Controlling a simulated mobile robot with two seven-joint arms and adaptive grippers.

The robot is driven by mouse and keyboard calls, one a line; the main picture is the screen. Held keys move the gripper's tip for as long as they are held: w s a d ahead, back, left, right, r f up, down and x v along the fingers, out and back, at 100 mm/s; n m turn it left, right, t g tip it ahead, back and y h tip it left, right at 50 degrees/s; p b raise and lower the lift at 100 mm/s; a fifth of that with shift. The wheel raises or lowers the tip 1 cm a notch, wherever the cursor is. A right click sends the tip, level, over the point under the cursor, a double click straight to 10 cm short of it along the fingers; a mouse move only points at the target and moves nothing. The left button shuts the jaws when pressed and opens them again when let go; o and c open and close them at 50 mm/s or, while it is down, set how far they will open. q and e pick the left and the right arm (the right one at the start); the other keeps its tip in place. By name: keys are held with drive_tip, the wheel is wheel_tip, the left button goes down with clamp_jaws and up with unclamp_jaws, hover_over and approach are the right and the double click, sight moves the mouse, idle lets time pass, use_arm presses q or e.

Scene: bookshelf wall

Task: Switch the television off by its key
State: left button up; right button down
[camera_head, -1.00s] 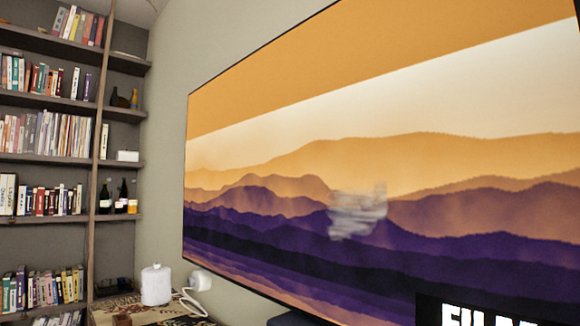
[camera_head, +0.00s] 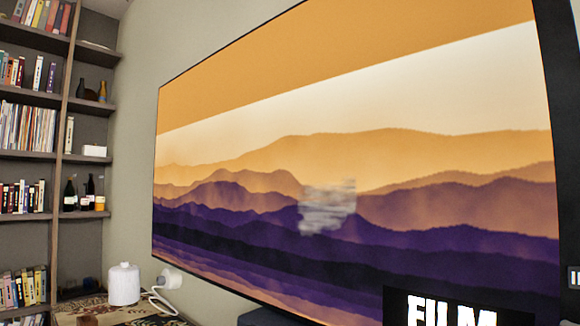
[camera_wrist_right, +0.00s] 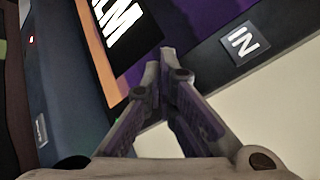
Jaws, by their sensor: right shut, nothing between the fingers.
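The television (camera_head: 350,110) is on. Its screen shows orange and purple hills with a pale blurred patch in the middle. A dark frame edge (camera_head: 560,130) shows at the right. No power key can be made out clearly. My left gripper is not in view.
In the wrist view, a dark box (camera_wrist_right: 60,90) at left bears a small red light. A white canister (camera_head: 124,285) and a white device with a cable (camera_head: 168,279) are near the bookshelf (camera_head: 60,130).

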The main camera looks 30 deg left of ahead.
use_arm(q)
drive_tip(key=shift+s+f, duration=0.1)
use_arm(e)
drive_tip(key=shift+w, duration=0.25)
idle(0.3)
drive_tip(key=shift+s+r, duration=0.1)
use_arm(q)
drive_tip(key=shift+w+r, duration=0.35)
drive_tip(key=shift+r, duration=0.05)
use_arm(e)
drive_tip(key=shift+s+a, duration=0.1)
drive_tip(key=shift+s, duration=0.5)
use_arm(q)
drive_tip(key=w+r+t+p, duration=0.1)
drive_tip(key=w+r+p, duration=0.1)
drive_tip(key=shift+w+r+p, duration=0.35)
use_arm(e)
drive_tip(key=s+a, duration=0.1)
drive_tip(key=s, duration=0.5)
drive_tip(key=shift+a, duration=0.1)
